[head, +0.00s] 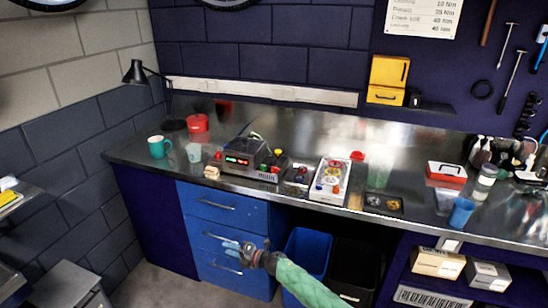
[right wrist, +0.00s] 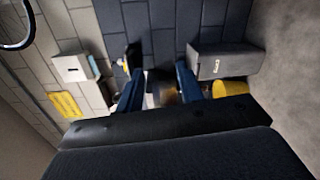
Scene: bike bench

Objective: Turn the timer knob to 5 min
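A dark grey device with a lit red and green display (head: 238,160) stands on the metal bench, left of centre. Small coloured knobs or buttons show on and around it. A white panel with several round coloured dials (head: 330,180) lies to its right. I cannot tell which part is the timer knob, and no markings are legible. My right gripper (head: 232,248) is low in front of the blue drawers, below the bench top and away from both devices. In the right wrist view its two blue fingers (right wrist: 158,92) stand apart with nothing visibly held. My left gripper is not in view.
The bench's front edge (head: 150,170) lies between my right gripper and the devices. A teal mug (head: 158,147), a red container (head: 197,123) and a black lamp (head: 137,72) stand at the left. A blue cup (head: 461,212) stands at the right. A blue bin (head: 307,254) is underneath.

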